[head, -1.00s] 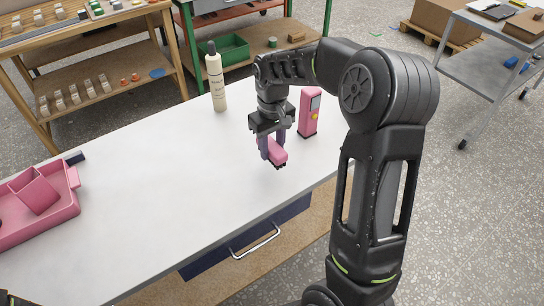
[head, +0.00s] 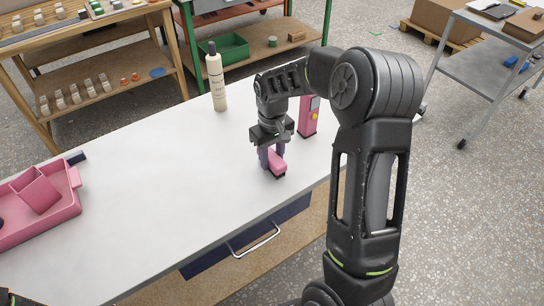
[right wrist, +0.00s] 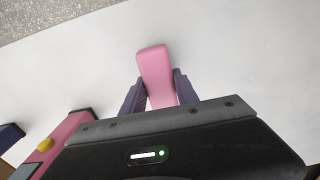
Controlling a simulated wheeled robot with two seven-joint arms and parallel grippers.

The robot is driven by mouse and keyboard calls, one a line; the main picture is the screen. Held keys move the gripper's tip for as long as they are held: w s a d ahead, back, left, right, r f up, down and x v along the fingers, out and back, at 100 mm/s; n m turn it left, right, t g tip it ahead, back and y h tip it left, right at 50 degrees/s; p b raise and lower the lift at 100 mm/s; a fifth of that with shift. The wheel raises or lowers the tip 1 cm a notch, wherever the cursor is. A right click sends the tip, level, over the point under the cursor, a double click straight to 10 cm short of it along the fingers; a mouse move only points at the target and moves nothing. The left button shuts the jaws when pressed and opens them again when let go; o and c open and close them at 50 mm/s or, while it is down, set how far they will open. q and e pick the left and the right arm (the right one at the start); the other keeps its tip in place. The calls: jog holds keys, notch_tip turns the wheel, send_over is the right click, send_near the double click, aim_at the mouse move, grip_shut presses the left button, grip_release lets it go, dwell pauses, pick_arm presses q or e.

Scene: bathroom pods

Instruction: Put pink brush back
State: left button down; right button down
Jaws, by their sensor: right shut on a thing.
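The pink brush (head: 275,163) is held between the purple fingers of my right gripper (head: 272,157), over the right part of the white table. Its dark underside faces the tabletop, and I cannot tell whether it touches. In the right wrist view the smooth pink back of the brush (right wrist: 155,68) sticks out past the shut fingers (right wrist: 158,92). A pink tray (head: 60,217) with a raised pink compartment (head: 38,193) lies at the table's left end, far from the gripper.
A pink box with a yellow button (head: 307,122) stands just behind and right of the gripper; it also shows in the right wrist view (right wrist: 58,139). A cream bottle (head: 216,82) stands at the back edge. The table's middle is clear. A drawer handle (head: 255,241) juts from the front.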

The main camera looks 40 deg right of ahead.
aim_at(272, 156)
jog(key=c, duration=0.9)
grip_release()
jog(key=shift+f, duration=0.15)
notch_tip(272, 156, up, 12)
jog(key=shift+r+b, duration=0.2)
jog(key=shift+b, duration=0.25)
